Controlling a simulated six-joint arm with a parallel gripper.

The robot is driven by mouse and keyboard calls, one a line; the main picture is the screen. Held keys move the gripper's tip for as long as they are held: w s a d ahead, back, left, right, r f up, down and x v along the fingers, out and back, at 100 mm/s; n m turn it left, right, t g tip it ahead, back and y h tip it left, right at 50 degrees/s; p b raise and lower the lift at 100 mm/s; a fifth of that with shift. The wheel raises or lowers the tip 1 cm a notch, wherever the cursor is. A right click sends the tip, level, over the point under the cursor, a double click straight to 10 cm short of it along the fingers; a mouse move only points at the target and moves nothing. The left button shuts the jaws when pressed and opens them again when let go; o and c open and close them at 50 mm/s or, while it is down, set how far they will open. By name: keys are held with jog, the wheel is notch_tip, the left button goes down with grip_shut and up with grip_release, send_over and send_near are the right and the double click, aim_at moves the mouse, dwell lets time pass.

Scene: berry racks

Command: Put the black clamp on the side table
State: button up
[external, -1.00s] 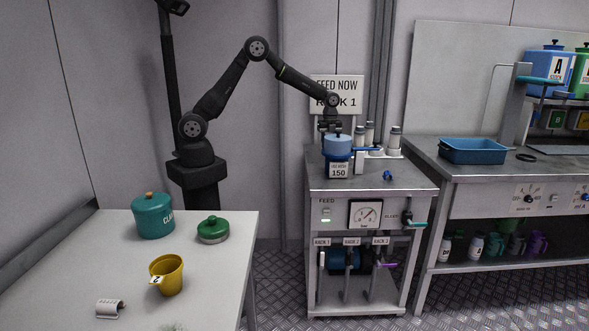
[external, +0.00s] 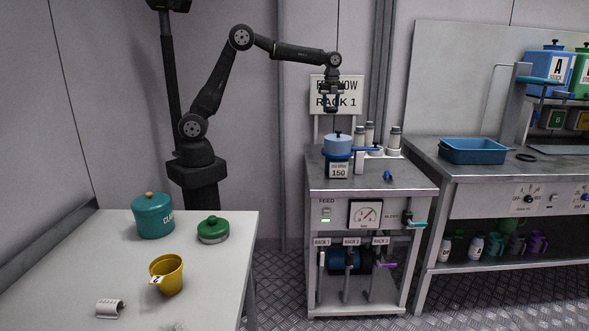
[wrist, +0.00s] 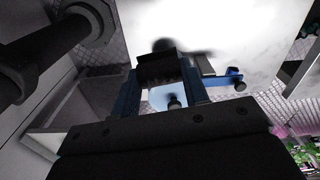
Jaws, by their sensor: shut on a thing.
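My gripper (external: 331,104) hangs in the air above the blue canister on the metal feed cart. It points down and is shut on a small dark thing, which I take to be the black clamp (wrist: 156,68). In the wrist view the clamp sits between the two blue fingers, partly hidden and blurred. The white table (external: 215,290), likely the side table, stands at the front left, well away from my gripper.
The blue canister (external: 337,147), with a black knob, stands on the cart (external: 355,180) beside several pale bottles. A teal pot (external: 153,217), green lid (external: 212,231), yellow cup (external: 168,279) and white curved piece (external: 110,308) occupy the white table. Its right front is clear.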

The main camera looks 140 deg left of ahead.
jog(key=w+d+m, duration=0.4)
jog(key=w+d, duration=0.7)
jog(key=d, duration=0.5)
jog(key=w+d+m, duration=0.3)
jog(key=w+d, duration=0.9)
jog(key=d, duration=0.4)
jog(key=w+d+m, duration=0.2)
jog(key=d+m, duration=0.3)
jog(key=d, duration=2.2)
jog(key=s+d+m, duration=0.3)
jog(key=s+d, duration=0.4)
jog(key=d, duration=0.5)
jog(key=s+d+m, duration=0.2)
jog(key=s+d, duration=0.6)
jog(key=d, duration=0.5)
jog(key=s+d+m, duration=0.3)
jog(key=s+d, duration=0.4)
jog(key=d, duration=0.5)
send_over(149, 259)
notch_tip(149, 259, down, 18)
jog(key=shift+s+f, duration=0.1)
jog(key=shift+f, duration=2.15)
